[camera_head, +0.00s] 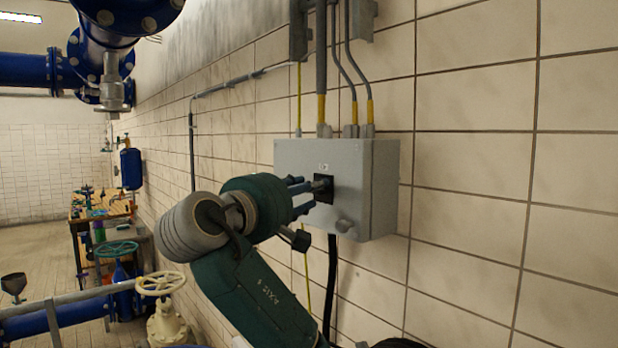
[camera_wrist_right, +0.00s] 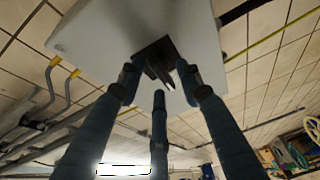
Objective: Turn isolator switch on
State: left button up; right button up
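The isolator switch is a small dark handle on a black square plate (camera_head: 325,190) on the front of a light grey box (camera_head: 372,190) fixed to the tiled wall. In the right wrist view the handle (camera_wrist_right: 160,72) stands out from its black plate. My right gripper (camera_head: 312,192) is at the switch, its blue-grey fingers pointing at the plate. In the right wrist view its fingers (camera_wrist_right: 158,85) are spread, with the handle between their tips. I see a gap between the fingertips; whether any tip touches the handle is unclear. My left gripper is not in view.
Conduits (camera_head: 321,80) enter the box from above, and a black cable (camera_head: 331,275) hangs below. At left are a cream valve wheel (camera_head: 160,283), blue pipes and a workbench. The wall at right is bare.

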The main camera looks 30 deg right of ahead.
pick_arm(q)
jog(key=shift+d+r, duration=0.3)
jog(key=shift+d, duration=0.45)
pick_arm(e)
jog(key=shift+w+d, duration=0.3)
jog(key=shift+d, duration=0.05)
jog(key=shift+d, duration=0.1)
grip_shut()
pick_arm(q)
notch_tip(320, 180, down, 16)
jog(key=b, duration=1.5)
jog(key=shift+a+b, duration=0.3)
pick_arm(e)
jog(key=shift+w+f+m+g+h, duration=0.15)
jog(key=shift+m+g+h, duration=0.9)
jog(key=shift+m, duration=2.6)
jog(key=shift+s+f+m+g+h, duration=0.15)
jog(key=shift+m+g+h, duration=0.9)
jog(key=shift+m, duration=2.65)
jog(key=shift+w+f+m+g+h, duration=0.2)
jog(key=shift+m+g+h, duration=0.8)
jog(key=shift+m, duration=2.65)
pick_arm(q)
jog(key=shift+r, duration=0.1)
pick_arm(e)
jog(key=shift+f, duration=0.1)
